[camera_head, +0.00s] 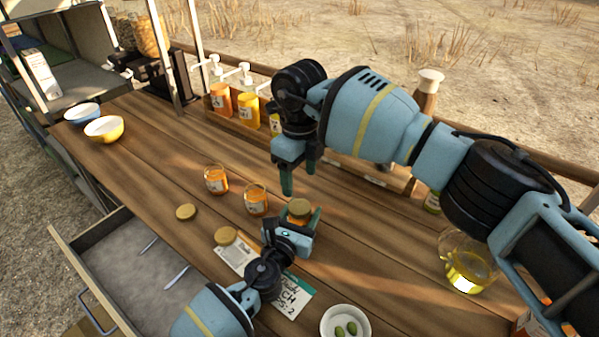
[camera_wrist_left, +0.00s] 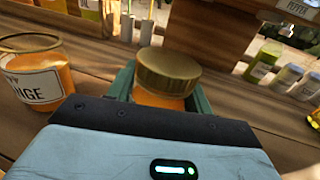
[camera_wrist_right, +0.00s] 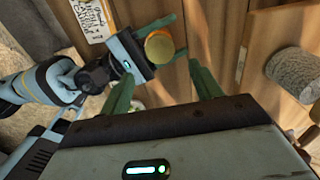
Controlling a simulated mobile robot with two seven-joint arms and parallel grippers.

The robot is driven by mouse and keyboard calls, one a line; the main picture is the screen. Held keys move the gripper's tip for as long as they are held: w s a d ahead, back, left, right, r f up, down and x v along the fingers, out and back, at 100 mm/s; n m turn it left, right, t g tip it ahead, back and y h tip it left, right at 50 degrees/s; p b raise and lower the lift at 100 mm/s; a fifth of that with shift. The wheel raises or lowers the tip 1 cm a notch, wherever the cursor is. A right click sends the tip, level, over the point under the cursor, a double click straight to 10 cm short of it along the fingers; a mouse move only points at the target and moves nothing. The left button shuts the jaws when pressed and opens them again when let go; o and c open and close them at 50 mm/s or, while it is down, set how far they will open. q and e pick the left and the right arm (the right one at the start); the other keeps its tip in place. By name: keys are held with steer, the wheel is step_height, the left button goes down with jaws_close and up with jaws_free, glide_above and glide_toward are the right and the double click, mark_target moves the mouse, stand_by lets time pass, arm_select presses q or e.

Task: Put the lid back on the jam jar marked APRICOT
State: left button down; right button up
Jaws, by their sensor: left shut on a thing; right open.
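My left gripper (camera_head: 296,222) is shut around a jam jar (camera_wrist_left: 155,99) with orange contents. A gold lid (camera_wrist_left: 168,68) sits on its top and looks roughly level; whether it is screwed down I cannot tell. This lid also shows in the right wrist view (camera_wrist_right: 159,47). The held jar's label is hidden. My right gripper (camera_head: 298,180) is open and empty, just above and behind this jar. Two open jam jars (camera_head: 216,180) (camera_head: 257,199) stand to its left; one label ends in "NGE" in the left wrist view (camera_wrist_left: 35,86). APRICOT is not readable anywhere.
Two loose gold lids (camera_head: 186,211) (camera_head: 226,235) lie near the counter's front edge, the right one by a handwritten card (camera_head: 290,297). A drawer (camera_head: 125,265) hangs open below. A white bowl (camera_head: 345,322) and a glass jug (camera_head: 467,272) stand to the right.

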mark_target(300, 206)
steer(key=shift+f, duration=4)
steer(key=shift+c, duration=0.3)
steer(key=c, duration=0.9)
steer(key=o, duration=1.1)
step_height(300, 206, up, 12)
steer(key=shift+r, duration=0.1)
arm_select(q)
steer(key=c, duration=0.5)
jaws_free()
